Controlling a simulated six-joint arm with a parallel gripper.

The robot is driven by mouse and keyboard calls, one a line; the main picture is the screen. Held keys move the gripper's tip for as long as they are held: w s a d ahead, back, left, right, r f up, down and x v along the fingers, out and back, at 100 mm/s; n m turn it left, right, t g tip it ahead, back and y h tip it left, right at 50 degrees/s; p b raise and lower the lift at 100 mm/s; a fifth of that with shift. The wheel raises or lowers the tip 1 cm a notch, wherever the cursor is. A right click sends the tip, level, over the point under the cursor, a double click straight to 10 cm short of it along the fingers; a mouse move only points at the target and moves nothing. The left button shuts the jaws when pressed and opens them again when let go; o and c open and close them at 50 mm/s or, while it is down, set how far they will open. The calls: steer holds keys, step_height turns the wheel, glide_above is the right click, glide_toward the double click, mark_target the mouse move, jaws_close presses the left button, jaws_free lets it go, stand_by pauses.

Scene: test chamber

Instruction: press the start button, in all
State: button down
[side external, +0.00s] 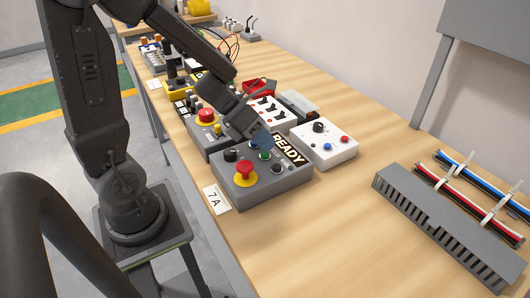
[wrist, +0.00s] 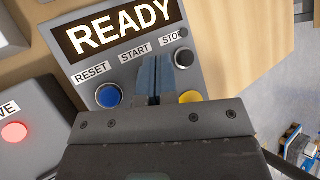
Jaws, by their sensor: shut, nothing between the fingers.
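The grey control box (side external: 262,183) sits on the bench by the 7A label, with a READY display (side external: 290,148). In the wrist view the display (wrist: 120,27) stands above the labels RESET, START and STOP. A blue button (wrist: 108,95) is below RESET and a dark button (wrist: 183,58) is below STOP. My gripper (wrist: 155,76) is shut and empty, its blue fingertips just below the START label, hiding what lies there. In the side view my gripper (side external: 264,141) points down at the box near a green button (side external: 264,155). Whether the tips touch the panel I cannot tell.
A red mushroom button (side external: 245,169) rises from the same box. A slotted grey duct (side external: 440,225) lies at right. Bare bench lies in front.

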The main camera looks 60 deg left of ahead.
steer(key=shift+f, duration=0.5)
stand_by(0.3)
steer(key=shift+r, duration=1)
steer(key=shift+r, duration=2.5)
